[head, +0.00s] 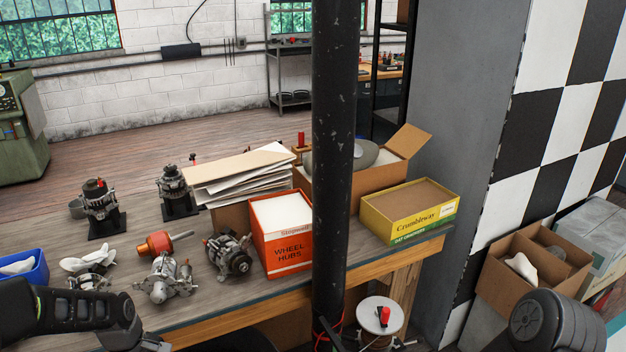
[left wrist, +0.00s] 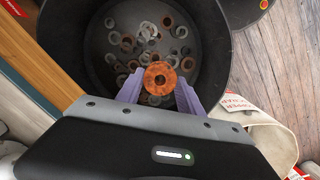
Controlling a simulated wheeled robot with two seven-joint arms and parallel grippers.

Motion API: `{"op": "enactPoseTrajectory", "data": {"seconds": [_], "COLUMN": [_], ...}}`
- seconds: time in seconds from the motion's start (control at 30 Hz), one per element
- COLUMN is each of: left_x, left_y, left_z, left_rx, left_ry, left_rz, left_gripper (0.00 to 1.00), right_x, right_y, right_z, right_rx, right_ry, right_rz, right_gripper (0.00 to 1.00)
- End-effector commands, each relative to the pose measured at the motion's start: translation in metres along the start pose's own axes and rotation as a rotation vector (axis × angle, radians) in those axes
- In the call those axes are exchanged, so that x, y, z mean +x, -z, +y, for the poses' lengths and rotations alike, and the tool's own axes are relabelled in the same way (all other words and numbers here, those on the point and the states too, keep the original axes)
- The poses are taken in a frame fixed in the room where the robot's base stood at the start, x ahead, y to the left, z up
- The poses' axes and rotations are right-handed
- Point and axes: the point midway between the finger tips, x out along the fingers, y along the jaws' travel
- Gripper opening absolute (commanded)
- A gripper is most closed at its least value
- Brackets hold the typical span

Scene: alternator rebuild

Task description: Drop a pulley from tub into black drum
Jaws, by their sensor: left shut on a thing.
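My left gripper (left wrist: 158,88) is shut on a rusty orange-brown pulley (left wrist: 158,98) with a hole in its middle. It holds the pulley over the open mouth of the black drum (left wrist: 70,45) in the left wrist view. Several grey and rusty rings lie on the drum's floor. How high the pulley is above them is hard to tell. In the head view my left arm comes in at the lower left, with its gripper out of frame. A blue tub (head: 38,270) with something white in it sits at the left edge of the bench. My right gripper is not in view.
The bench (head: 130,235) holds alternators, an orange wheel hubs box (head: 283,245) and a yellow-green box (head: 408,212). A black post (head: 333,150) stands at its front edge.

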Motion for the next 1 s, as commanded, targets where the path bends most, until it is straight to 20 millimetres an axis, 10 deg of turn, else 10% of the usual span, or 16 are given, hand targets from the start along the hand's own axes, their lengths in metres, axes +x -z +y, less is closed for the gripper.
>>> {"op": "enactPoseTrajectory", "data": {"seconds": [1.0], "left_x": [0.059], "left_y": [0.007], "left_z": [0.001], "left_rx": [0.004], "left_ry": [0.000], "left_rz": [0.001], "left_gripper": [0.00], "right_x": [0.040], "right_y": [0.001], "right_z": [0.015], "right_rx": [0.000], "right_ry": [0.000], "right_rz": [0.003], "right_gripper": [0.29]}}
